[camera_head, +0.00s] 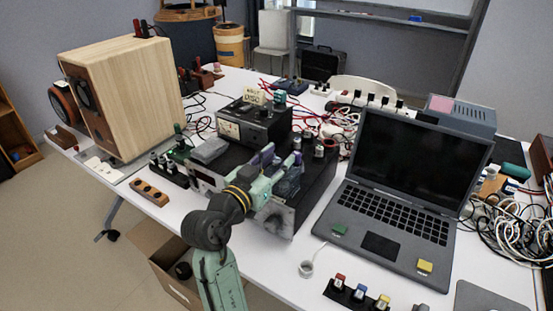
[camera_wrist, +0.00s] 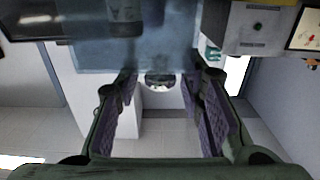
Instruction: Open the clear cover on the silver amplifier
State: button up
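The amplifier (camera_head: 284,216) is a dark, wide box with a silver front, standing near the table's front edge in the head view. My arm hides much of its front. A bluish see-through panel, which looks like the clear cover (camera_wrist: 120,52), spans the upper wrist view, just beyond my fingertips. My gripper (camera_head: 281,158) is at the amplifier's front and top edge. In the wrist view my gripper (camera_wrist: 160,82) is open, its purple-padded fingers apart with nothing clearly held. A dark round shape shows between the tips. I cannot tell whether a finger touches the cover.
An open laptop (camera_head: 381,242) stands close on the right. A wooden speaker (camera_head: 130,92) stands on the left. A black meter box (camera_head: 255,122) sits behind my gripper. Colored buttons (camera_head: 360,290) and a tape roll (camera_head: 306,268) lie at the front. Cables clutter the back.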

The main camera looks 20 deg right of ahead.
grip_shut()
dwell(0.6)
